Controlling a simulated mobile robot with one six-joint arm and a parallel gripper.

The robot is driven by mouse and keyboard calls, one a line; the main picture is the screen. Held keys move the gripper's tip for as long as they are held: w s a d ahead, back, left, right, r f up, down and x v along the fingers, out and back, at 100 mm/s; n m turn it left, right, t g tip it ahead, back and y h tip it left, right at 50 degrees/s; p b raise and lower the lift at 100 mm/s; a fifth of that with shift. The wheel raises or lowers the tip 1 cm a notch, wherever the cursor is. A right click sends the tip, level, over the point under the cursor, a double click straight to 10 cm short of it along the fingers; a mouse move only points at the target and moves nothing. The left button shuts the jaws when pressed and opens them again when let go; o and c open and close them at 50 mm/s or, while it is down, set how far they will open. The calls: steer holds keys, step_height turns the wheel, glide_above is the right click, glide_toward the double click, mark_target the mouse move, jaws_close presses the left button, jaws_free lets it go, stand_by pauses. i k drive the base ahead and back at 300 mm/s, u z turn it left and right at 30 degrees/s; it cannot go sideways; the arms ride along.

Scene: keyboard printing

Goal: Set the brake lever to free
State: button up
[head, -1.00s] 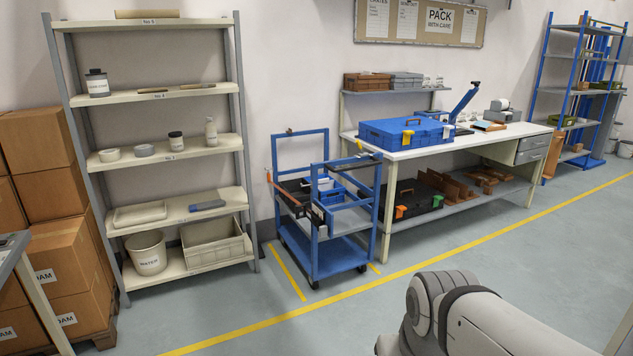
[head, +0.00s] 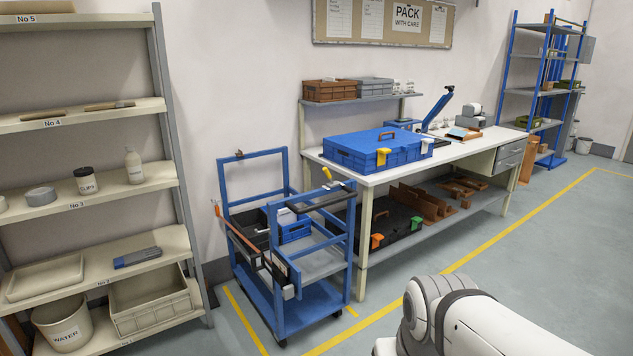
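The blue cart (head: 312,298) stands on the floor left of the workbench. An orange-tipped handle (head: 216,207) shows at its left side, and a small yellow-orange tip (head: 327,173) shows at its right upper corner. A small dark fitting (head: 239,153) sits on the back top rail. I cannot tell which of these is the brake lever or how it is set. My gripper is not in view; only a pale part of my arm shows at the lower right, apart from the cart in the picture.
The workbench (head: 395,175) carries a blue case (head: 375,152) close right of the cart. A shelf rack (head: 165,150) stands left of it. Yellow lines (head: 245,318) mark the floor around the cart. The floor (head: 560,240) in front is clear.

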mark_target(326, 172)
steer(key=u, duration=0.2)
steer(key=i, duration=2.65)
steer(key=z, duration=0.3)
